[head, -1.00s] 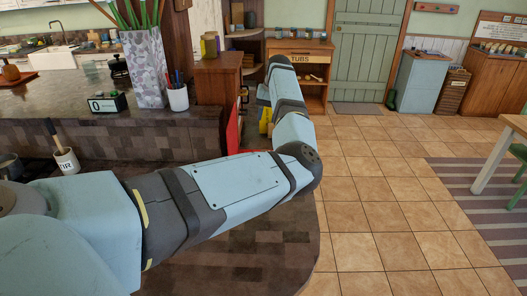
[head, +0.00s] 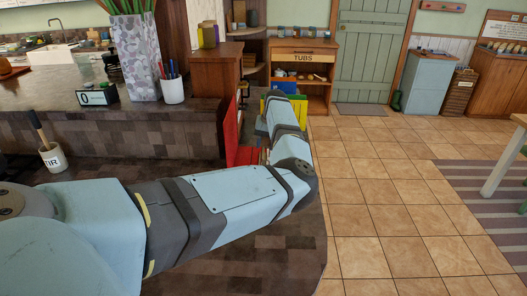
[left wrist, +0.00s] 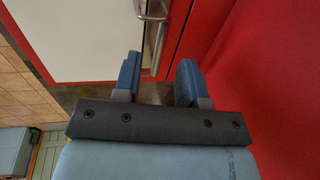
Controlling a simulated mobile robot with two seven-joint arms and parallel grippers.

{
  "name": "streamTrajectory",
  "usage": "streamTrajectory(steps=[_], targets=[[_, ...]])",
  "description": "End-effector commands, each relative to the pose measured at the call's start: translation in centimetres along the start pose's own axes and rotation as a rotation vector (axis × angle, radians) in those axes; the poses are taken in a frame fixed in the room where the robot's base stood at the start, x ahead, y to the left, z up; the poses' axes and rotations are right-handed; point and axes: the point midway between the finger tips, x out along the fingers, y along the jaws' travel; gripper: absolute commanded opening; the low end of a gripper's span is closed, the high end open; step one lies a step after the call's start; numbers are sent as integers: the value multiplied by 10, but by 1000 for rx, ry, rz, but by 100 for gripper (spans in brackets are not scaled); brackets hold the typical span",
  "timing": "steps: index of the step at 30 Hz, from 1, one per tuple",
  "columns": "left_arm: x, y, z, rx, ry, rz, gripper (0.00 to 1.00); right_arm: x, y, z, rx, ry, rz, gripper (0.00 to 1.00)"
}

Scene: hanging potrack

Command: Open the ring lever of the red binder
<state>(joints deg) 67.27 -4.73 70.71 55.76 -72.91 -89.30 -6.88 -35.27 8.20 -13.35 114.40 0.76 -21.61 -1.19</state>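The red binder (head: 232,127) stands against the end of the brick counter, partly hidden by my left arm in the head view. In the left wrist view, the binder's red cover (left wrist: 265,60) fills the right side, beside a white page area (left wrist: 85,35). The metal ring lever (left wrist: 154,18) is at the top centre, running down toward the space between my fingers. My left gripper (left wrist: 158,80) is open, its two blue fingers apart, one on each side of the lever's line. Contact cannot be told. My right gripper is not in view.
The dark counter (head: 60,85) holds a patterned vase (head: 134,60) and a white pen cup (head: 172,90). A wooden TUBS shelf (head: 303,57) stands behind.

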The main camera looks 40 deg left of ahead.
Motion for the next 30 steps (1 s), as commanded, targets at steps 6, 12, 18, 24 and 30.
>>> streamTrajectory(steps=[6, 12, 18, 24, 30], targets=[[28, 0, 0, 1, -1, -1, 38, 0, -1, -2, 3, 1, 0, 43], [35, -1, 0, 0, 1, -1, 38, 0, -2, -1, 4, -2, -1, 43], [35, 0, 0, 0, 1, -1, 38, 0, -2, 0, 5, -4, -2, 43], [35, 0, 0, 0, 1, -1, 0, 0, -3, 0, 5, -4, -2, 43], [32, -3, 0, -2, 0, 19, 0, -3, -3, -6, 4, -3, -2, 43]])
